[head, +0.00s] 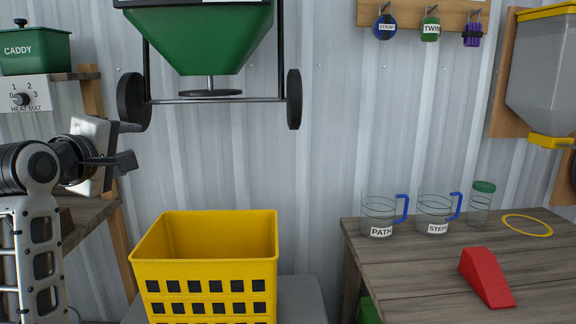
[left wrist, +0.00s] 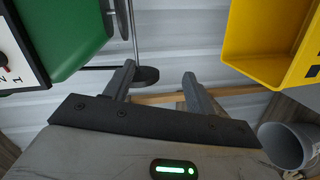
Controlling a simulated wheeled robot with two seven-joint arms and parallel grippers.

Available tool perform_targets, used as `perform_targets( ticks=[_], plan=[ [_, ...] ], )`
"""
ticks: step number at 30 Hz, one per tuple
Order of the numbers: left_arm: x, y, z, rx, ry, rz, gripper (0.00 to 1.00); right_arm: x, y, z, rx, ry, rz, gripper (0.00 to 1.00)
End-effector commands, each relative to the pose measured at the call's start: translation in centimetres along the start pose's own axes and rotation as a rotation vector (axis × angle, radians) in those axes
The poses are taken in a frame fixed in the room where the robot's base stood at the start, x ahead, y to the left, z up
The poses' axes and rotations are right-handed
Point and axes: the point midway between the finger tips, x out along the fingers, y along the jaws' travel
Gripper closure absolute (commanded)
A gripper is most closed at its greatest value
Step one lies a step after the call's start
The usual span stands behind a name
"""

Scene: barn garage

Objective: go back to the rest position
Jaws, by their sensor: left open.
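My left gripper (head: 128,144) is at the left of the head view, raised in front of the wall and left of the spreader's wheel. Its two fingers are apart with nothing between them; they also show spread and empty in the left wrist view (left wrist: 158,76). My left arm comes up from the lower left edge. My right gripper is not in view.
A green caddy (head: 36,52) and a heat mat control (head: 24,94) are near my left arm. A green spreader (head: 202,38) hangs above a yellow crate (head: 208,270). A table (head: 400,268) at right bears two jugs (head: 378,216) and a red wedge (head: 486,277).

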Motion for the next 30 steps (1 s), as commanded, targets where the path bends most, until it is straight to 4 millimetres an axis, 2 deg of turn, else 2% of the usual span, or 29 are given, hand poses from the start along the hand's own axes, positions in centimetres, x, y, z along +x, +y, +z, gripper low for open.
perform_targets(
  ticks=[1, 3, 5, 6, 8, 9, 11, 12, 15, 19, 21, 24, 27, 30],
  plan=[
    [0.8, -4.0, 1.7, 0.092, -0.01, -0.048, 0.44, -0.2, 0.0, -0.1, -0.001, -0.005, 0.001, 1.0],
    [1.3, -8.9, 4.0, 0.228, -0.029, -0.094, 0.44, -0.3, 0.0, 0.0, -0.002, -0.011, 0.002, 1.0],
    [1.2, -12.9, 6.1, 0.344, -0.053, -0.126, 0.44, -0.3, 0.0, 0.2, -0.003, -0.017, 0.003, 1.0],
    [0.8, -15.7, 7.6, 0.419, -0.074, -0.146, 0.44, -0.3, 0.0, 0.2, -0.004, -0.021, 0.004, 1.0],
    [-0.1, -19.6, 9.8, 0.531, -0.11, -0.171, 0.44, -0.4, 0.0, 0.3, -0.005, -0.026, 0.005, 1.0],
    [-1.0, -22.1, 11.3, 0.603, -0.138, -0.183, 0.44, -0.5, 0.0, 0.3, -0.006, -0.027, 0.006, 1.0],
    [-2.7, -25.7, 13.7, 0.709, -0.184, -0.199, 0.44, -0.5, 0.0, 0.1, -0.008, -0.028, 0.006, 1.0],
    [-4.2, -28.0, 15.2, 0.776, -0.218, -0.206, 0.44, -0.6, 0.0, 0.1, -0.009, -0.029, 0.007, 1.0],
    [-8.4, -32.9, 19.0, 0.935, -0.307, -0.209, 0.44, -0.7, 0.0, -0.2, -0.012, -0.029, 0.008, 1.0],
    [-14.4, -37.3, 23.2, 1.098, -0.411, -0.19, 0.44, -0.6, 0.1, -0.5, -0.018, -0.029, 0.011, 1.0],
    [-17.1, -38.6, 24.8, 1.162, -0.454, -0.177, 0.44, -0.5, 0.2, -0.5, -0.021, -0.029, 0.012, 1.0],
    [-19.8, -39.7, 26.3, 1.221, -0.494, -0.158, 0.44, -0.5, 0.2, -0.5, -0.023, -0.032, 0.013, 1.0],
    [-21.2, -40.1, 27.1, 1.252, -0.512, -0.147, 0.44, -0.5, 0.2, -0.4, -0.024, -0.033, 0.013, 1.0],
    [-21.5, -40.2, 27.2, 1.261, -0.515, -0.143, 0.44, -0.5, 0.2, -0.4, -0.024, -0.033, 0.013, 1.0]
  ],
)
